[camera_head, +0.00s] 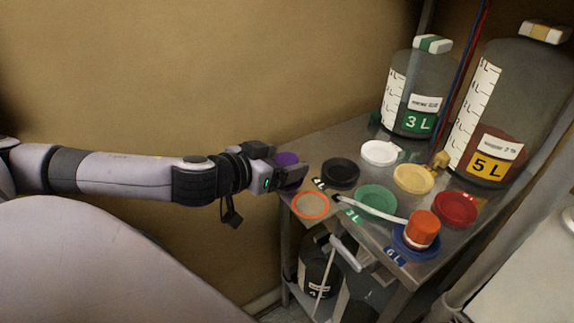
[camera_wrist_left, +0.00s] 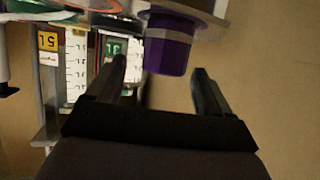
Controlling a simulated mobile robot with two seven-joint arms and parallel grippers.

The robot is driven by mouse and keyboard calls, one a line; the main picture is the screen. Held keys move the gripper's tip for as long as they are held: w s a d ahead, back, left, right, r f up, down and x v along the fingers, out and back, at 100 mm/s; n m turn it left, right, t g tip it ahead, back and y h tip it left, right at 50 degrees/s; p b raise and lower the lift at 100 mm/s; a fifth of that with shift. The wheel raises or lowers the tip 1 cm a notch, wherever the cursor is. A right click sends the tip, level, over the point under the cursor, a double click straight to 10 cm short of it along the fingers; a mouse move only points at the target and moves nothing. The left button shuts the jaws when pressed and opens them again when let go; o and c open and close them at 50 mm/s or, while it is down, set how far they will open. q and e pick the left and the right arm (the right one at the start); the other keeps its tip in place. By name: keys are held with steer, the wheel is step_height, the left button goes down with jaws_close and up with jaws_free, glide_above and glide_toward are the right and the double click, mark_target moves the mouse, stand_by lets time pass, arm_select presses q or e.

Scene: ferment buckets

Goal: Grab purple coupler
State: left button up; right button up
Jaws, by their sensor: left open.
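The purple coupler (camera_head: 287,158) is at the left edge of the metal table (camera_head: 335,143), partly hidden behind my left gripper (camera_head: 294,176) in the head view. In the left wrist view the purple coupler (camera_wrist_left: 168,45) is a cup-like piece at the top centre. It shows ahead of and between the two fingers of my left gripper (camera_wrist_left: 160,78). The fingers are open and nothing is held between them. I cannot tell whether either finger touches the coupler. My right gripper is not in view.
Near the gripper on the table are an orange-rimmed disc (camera_head: 310,206) and a black disc (camera_head: 340,172). Several coloured discs, an orange cap (camera_head: 422,228) and a white tube (camera_head: 375,210) lie further right. Bottles marked 3 L (camera_head: 418,90) and 5 L (camera_head: 510,105) stand behind.

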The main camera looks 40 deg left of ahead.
mark_target(288, 157)
arm_select(q)
steer(key=x, duration=0.3)
steer(key=shift+w+a+p, duration=0.1)
steer(key=shift+w+p, duration=0.1)
steer(key=shift+p, duration=0.2)
steer(key=shift+w+f, duration=0.25)
steer(key=shift+w, duration=0.2)
